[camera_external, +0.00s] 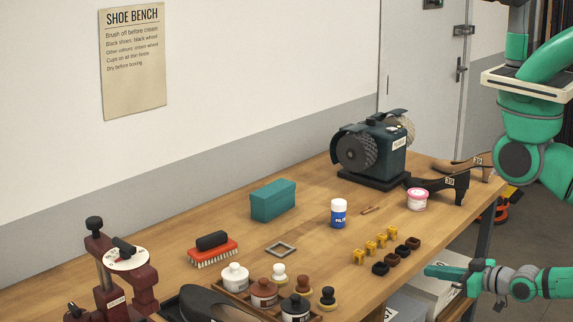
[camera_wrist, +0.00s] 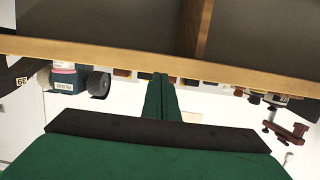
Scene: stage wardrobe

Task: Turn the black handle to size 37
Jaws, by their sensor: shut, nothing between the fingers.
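The black handle (camera_external: 124,246) sits on a round white dial (camera_external: 118,263) on a dark red clamp-like device (camera_external: 144,290), at the front left of the bench. The dial's numbers are too small to read, so I cannot tell which size the handle points to. The device also shows small at the right of the wrist view (camera_wrist: 292,131), where its dial is not clear. My gripper (camera_external: 428,271) is shut and empty, pointing left by the bench's right front edge, far from the handle. Its fingers (camera_wrist: 161,78) show together in the wrist view.
Between my gripper and the device, the wooden bench (camera_external: 310,258) carries yellow and dark blocks (camera_external: 383,241), several jars and daubers (camera_external: 264,293), and a brush (camera_external: 212,248). A polishing machine (camera_external: 376,148) and shoes (camera_external: 440,188) stand farther back. A white box (camera_external: 436,291) is below the bench.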

